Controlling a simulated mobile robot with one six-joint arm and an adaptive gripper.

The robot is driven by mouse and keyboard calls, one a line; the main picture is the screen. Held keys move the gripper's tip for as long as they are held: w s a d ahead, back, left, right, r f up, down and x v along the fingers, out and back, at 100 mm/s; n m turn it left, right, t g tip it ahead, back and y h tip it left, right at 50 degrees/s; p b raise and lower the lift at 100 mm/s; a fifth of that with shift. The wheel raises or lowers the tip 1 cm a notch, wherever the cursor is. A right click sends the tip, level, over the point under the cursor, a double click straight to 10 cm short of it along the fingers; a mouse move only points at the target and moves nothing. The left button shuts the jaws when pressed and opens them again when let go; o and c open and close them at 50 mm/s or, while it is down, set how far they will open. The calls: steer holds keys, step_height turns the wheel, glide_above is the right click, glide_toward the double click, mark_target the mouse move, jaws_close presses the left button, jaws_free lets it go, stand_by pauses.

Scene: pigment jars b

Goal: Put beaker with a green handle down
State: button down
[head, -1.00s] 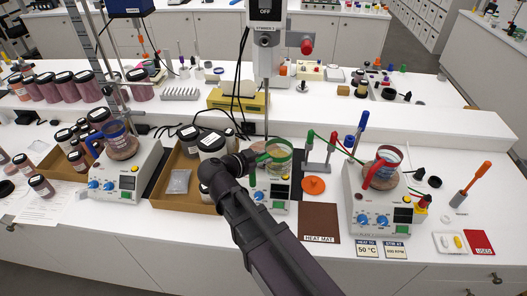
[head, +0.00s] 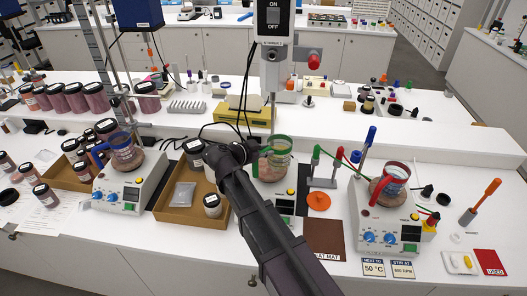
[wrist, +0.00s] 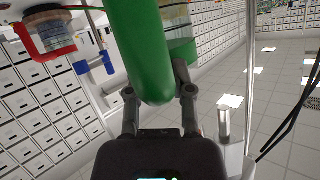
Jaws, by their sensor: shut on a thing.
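The glass beaker with a green handle (head: 275,168) is over the middle hotplate stirrer (head: 284,205) in the head view; I cannot tell whether its base touches the plate. It is upright and holds reddish contents. My gripper (head: 250,153) is at its left side, shut on the green handle. In the wrist view the green handle (wrist: 138,50) is large between my fingers, with part of the glass (wrist: 177,18) behind it. My arm hides part of the middle stirrer.
A beaker with a red handle (head: 390,185) stands on the right stirrer (head: 360,225). A blue-handled beaker (head: 124,155) is on the left stirrer. A brown heat mat (head: 323,242) and orange disc (head: 318,201) lie right of my arm. A jar tray (head: 172,207) is left.

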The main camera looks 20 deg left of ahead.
steer(key=shift+w+a+f, duration=0.1)
steer(key=shift+w+a, duration=0.25)
steer(key=shift+w, duration=0.45)
steer(key=shift+w+a+f, duration=0.1)
steer(key=shift+w+a, duration=0.25)
steer(key=shift+w, duration=0.45)
steer(key=shift+w+a+f+b, duration=0.1)
steer(key=shift+w+f+b, duration=0.1)
steer(key=shift+f+b, duration=0.45)
steer(key=shift+w+a+f+b, duration=0.1)
steer(key=shift+w+f+b, duration=0.1)
steer(key=shift+f+b, duration=0.4)
steer(key=shift+w+a+f+b, duration=0.1)
steer(key=shift+w+f+b, duration=0.1)
steer(key=shift+f+b, duration=0.45)
steer(key=c, duration=0.5)
jaws_free()
steer(key=shift+r, duration=0.2)
